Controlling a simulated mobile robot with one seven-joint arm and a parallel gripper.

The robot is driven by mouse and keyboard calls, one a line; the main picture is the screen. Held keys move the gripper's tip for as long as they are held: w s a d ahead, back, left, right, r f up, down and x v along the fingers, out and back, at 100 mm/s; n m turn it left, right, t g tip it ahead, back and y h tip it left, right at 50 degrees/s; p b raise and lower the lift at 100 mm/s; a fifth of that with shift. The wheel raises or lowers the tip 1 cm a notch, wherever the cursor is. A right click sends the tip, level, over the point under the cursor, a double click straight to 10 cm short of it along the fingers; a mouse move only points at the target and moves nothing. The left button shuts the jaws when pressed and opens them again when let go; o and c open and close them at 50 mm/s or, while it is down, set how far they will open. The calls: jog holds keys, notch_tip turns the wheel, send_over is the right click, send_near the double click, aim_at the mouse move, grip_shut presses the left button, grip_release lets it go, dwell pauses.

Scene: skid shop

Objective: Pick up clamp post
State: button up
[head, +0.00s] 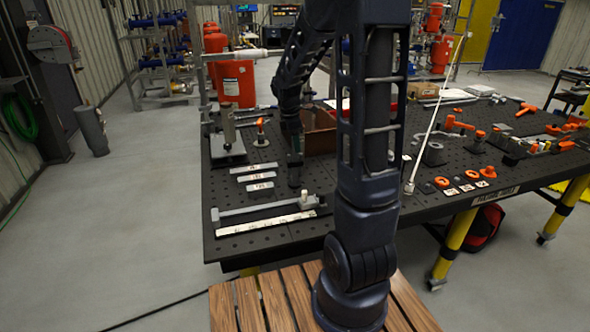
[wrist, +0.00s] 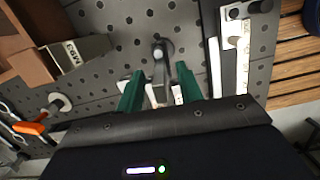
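A grey upright post (wrist: 160,62) with a round base stands on the perforated table, just beyond my fingertips in the wrist view. I take it for the clamp post. My gripper (wrist: 158,88) has two green fingers spread apart, with the post lined up between them. I cannot tell whether either finger touches it. In the head view my gripper (head: 294,162) hangs low over the table, left of my arm column. The post cannot be clearly made out there.
A brown box (head: 320,138) stands behind my gripper. A long bar clamp (head: 262,208) lies near the front edge. Small labelled plates (head: 257,178) lie to the left. Orange-handled tools (head: 452,124) lie on the right of the dark perforated table (head: 225,175).

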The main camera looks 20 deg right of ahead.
jog(key=shift+f, duration=0.4)
grip_shut()
dwell(1.2)
